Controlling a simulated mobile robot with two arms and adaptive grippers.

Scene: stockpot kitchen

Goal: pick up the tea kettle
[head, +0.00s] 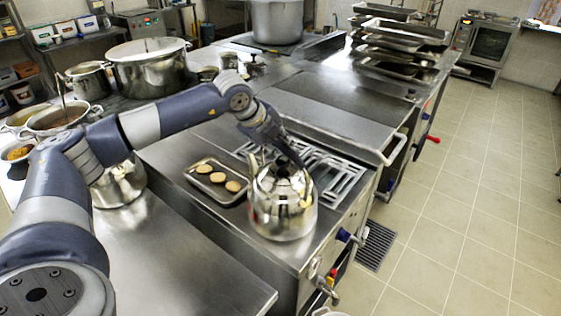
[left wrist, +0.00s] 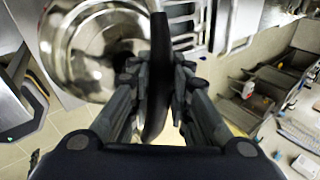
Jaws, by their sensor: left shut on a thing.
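The tea kettle (head: 284,207) is shiny steel and stands upright at the near end of the steel stove counter, in the middle of the head view. Its round body also shows in the left wrist view (left wrist: 78,52). My left gripper (head: 292,158) reaches down onto the kettle's top from behind. In the left wrist view, the fingers of my left gripper (left wrist: 160,95) are closed on the dark kettle handle (left wrist: 158,70) between them. From the head view I cannot tell whether the kettle's base touches the counter. My right gripper does not show.
A small tray (head: 217,183) with several round patties lies left of the kettle. A burner grate (head: 345,180) is behind and right of it. Large pots (head: 148,68) and stacked trays (head: 400,45) stand farther back. The tiled floor (head: 480,190) at right is clear.

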